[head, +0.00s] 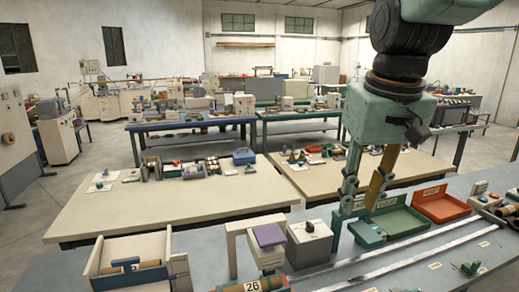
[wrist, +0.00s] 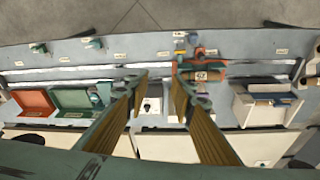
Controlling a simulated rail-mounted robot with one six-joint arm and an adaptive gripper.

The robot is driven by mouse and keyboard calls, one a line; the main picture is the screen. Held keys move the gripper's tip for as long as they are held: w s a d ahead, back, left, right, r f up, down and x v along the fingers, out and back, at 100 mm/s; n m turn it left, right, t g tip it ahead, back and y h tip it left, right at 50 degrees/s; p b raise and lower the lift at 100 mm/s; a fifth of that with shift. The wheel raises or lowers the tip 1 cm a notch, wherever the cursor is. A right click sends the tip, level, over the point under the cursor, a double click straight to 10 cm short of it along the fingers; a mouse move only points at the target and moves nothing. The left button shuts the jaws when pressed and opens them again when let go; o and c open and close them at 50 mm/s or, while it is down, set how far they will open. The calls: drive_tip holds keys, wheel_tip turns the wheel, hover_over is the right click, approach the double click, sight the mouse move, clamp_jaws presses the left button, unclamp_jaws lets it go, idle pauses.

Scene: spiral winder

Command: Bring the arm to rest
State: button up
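My gripper (head: 357,215) hangs from the green wrist housing in the head view, with its fingers pointing down over the near grey bench (head: 455,232). In the wrist view, my gripper (wrist: 161,84) shows two fingers with tan pads standing apart, and nothing is held between them. In the head view, the fingers overlap the left edge of the green tray (head: 402,222). A grey box with a black knob (head: 309,243) stands to their left. In the wrist view, this box (wrist: 151,106) shows below and between the fingertips. The exact height above the bench is hard to tell.
A red tray (head: 440,203) lies right of the green tray. A stand with a purple top (head: 268,235), a roll marked 26 (head: 252,286) and a cream rack (head: 135,260) are at left. Pale rails (head: 410,250) run along the bench. Beige tables (head: 170,208) stand behind.

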drive_tip(key=s+f+b, duration=0.1)
drive_tip(key=s+f, duration=0.1)
drive_tip(key=s, duration=0.9)
drive_tip(key=s+f+m+t+b, duration=0.1)
drive_tip(key=s+f, duration=0.2)
drive_tip(key=s, duration=0.9)
drive_tip(key=shift+s+f+b, duration=0.3)
drive_tip(key=shift+o, duration=0.4)
